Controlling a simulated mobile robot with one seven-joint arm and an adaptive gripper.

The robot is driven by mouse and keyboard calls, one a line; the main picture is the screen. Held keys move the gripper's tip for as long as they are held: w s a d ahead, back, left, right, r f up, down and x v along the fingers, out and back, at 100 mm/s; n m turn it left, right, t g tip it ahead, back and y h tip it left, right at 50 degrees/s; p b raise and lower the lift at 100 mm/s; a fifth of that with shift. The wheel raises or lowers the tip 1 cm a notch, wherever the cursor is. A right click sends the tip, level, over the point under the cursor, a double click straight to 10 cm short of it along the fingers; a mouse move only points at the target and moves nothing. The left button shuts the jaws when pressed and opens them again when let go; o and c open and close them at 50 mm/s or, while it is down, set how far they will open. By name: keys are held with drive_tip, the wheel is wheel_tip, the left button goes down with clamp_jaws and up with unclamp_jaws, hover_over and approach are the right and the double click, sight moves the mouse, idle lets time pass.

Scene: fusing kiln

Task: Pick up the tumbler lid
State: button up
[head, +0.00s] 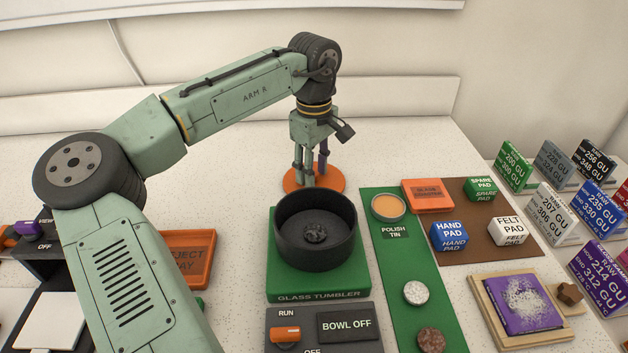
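A flat round orange disc (335,181), which looks like the tumbler lid, lies on the white speckled table just behind the glass tumbler. The tumbler's black bowl (316,255) stands open on its green base, with a dark lump visible on its floor. My gripper (311,180) points straight down over the disc, with its fingertips at or just above the disc's middle. The fingers overlap in this view and hide the disc's centre. I cannot tell whether they are open or shut on a knob there.
The tumbler's control box (322,330) reads BOWL OFF. Right of the bowl, a green mat (400,270) holds a polish tin (388,207) and two round pieces. A brown mat (480,255) bears labelled pad blocks. An orange reject tray (188,258) is at left. The table behind the disc is clear.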

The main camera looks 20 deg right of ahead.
clamp_jaws()
idle(0.5)
